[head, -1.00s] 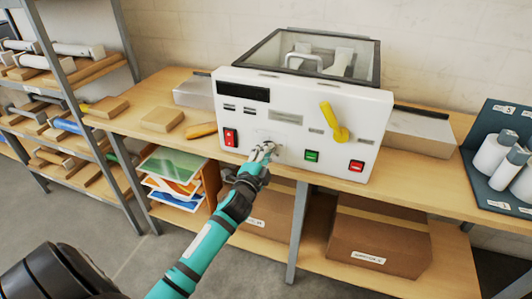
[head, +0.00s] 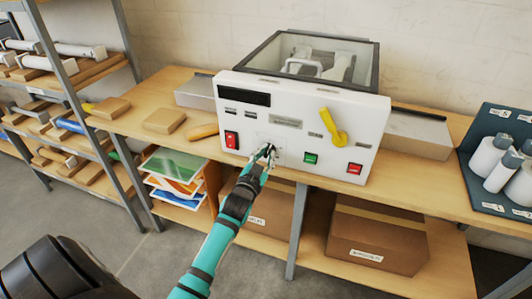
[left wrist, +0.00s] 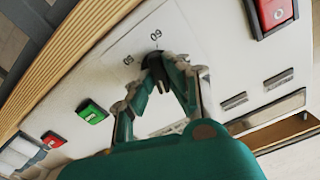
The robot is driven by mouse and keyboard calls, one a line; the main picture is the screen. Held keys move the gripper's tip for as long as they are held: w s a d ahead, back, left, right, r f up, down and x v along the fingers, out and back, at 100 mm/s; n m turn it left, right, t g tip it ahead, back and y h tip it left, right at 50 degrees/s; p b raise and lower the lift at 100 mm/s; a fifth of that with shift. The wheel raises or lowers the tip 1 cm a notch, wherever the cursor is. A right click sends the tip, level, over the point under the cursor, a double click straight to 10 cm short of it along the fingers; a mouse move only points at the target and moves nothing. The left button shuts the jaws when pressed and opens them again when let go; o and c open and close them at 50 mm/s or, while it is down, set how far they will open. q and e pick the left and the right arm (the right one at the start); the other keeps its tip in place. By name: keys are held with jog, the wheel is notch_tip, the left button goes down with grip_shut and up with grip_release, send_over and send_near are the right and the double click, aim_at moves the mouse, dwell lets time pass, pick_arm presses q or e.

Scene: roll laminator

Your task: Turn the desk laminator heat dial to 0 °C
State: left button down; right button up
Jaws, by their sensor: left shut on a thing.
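The desk laminator (head: 240,117) stands on the wooden bench with its white front panel facing me. Its small dark heat dial (left wrist: 157,61) is low on the panel, mostly hidden by my fingers. Printed numbers (left wrist: 156,34) show beside the dial in the left wrist view, but its exact setting cannot be read. My left gripper (head: 268,150) is at the panel, shut on the dial; its fingertips (left wrist: 160,65) lie on either side of it in the left wrist view. My right gripper is not in view.
On the panel are a red switch (head: 231,140) left of the dial, a green switch (head: 311,158) and another red one (head: 355,168) to the right, and a yellow lever (head: 332,126). Wooden blocks (head: 164,121) lie left of the laminator. A bottle rack (head: 480,190) stands right.

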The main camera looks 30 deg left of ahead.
pick_arm(q)
jog(key=shift+f+n+p, duration=0.15)
jog(key=shift+n+p, duration=0.4)
jog(key=shift+n, duration=1.45)
jog(key=c, duration=1.3)
grip_release()
jog(key=shift+c, duration=0.2)
jog(key=shift+s, duration=0.1)
jog(key=v, duration=1.2)
